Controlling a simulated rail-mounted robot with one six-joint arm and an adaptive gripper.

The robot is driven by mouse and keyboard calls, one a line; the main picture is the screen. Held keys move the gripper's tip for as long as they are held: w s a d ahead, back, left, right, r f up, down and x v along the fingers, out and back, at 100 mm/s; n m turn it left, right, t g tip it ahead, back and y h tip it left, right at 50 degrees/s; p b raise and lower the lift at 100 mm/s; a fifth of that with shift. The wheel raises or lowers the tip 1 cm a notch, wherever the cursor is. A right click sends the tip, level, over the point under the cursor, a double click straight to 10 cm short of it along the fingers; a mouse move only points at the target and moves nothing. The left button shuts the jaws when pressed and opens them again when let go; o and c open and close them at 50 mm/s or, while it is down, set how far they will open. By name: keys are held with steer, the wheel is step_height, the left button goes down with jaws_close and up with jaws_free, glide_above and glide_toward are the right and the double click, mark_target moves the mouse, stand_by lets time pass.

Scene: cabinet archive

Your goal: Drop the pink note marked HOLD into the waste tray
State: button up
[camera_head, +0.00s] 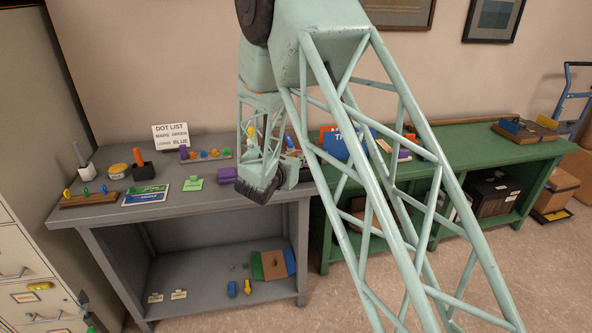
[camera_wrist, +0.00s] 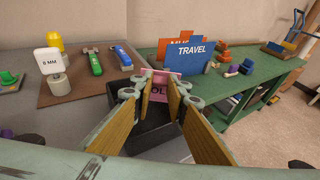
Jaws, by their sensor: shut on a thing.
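The pink note (camera_wrist: 158,90) is between the fingertips of my gripper (camera_wrist: 160,79) in the wrist view. Part of its dark lettering shows, and the fingers cover the rest. My gripper is shut on the note. A black open tray (camera_wrist: 153,139), which looks like the waste tray, lies below and around the fingers in that view. The note appears above it; the exact height gap is unclear. In the head view, my arm hides the note and most of this area.
The grey bench (camera_head: 121,217) holds several small items and a DOT LIST sign (camera_head: 171,137). The green bench (camera_head: 455,148) adjoins it at the right. A blue TRAVEL divider (camera_wrist: 188,57) stands upright just beyond my gripper. Tools lie on a brown mat (camera_wrist: 75,87) at left.

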steer(key=o, duration=1)
steer(key=shift+c, duration=0.2)
steer(key=shift+s, duration=0.15)
steer(key=v, duration=1.1)
steer(key=shift+s+r, duration=0.15)
steer(key=shift+s, duration=0.2)
steer(key=shift+a, duration=0.1)
